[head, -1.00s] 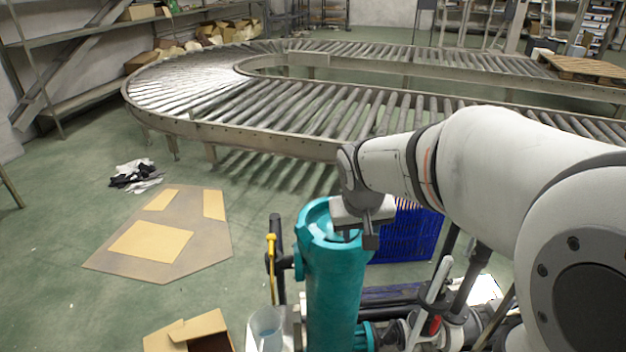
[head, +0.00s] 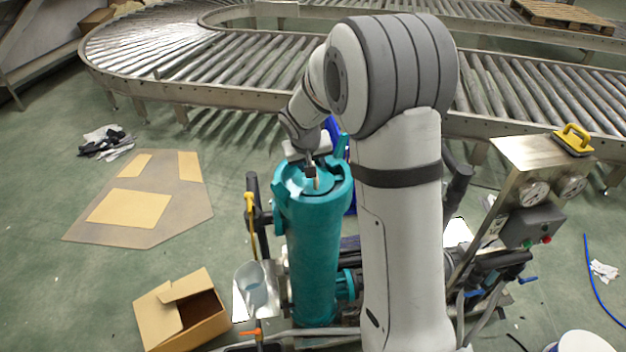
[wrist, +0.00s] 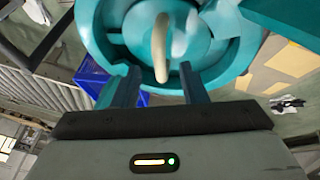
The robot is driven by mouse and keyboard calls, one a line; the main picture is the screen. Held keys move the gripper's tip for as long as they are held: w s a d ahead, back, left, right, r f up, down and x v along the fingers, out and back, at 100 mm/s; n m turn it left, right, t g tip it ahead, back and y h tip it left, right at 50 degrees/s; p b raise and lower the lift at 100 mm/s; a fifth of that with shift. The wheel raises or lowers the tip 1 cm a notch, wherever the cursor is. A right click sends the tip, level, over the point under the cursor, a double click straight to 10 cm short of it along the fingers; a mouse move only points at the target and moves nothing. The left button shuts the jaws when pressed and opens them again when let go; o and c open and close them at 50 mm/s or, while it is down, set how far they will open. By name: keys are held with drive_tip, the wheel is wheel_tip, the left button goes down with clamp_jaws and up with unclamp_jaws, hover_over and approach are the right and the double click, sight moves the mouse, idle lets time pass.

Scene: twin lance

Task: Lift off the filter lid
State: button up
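The teal filter housing (head: 312,250) stands upright left of my arm. Its round teal lid (head: 334,183) sits in the top, inside the rim. The lid fills the upper middle of the wrist view (wrist: 126,32), with a cream bar handle (wrist: 160,45) across it. My gripper (head: 312,172) is just over the lid, pointing down. In the wrist view its two fingers (wrist: 158,78) are apart, with the near end of the handle showing between them. I cannot tell whether the fingertips reach down beside the handle. Nothing is gripped.
A blue crate (head: 336,130) stands behind the housing. A gauge panel (head: 540,185) stands at right. An open cardboard box (head: 185,315) lies front left. A roller conveyor (head: 230,80) runs behind.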

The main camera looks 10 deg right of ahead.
sight(320, 186)
drive_tip(key=x, duration=0.4)
drive_tip(key=shift+f+p, duration=0.1)
drive_tip(key=shift+p, duration=0.3)
clamp_jaws()
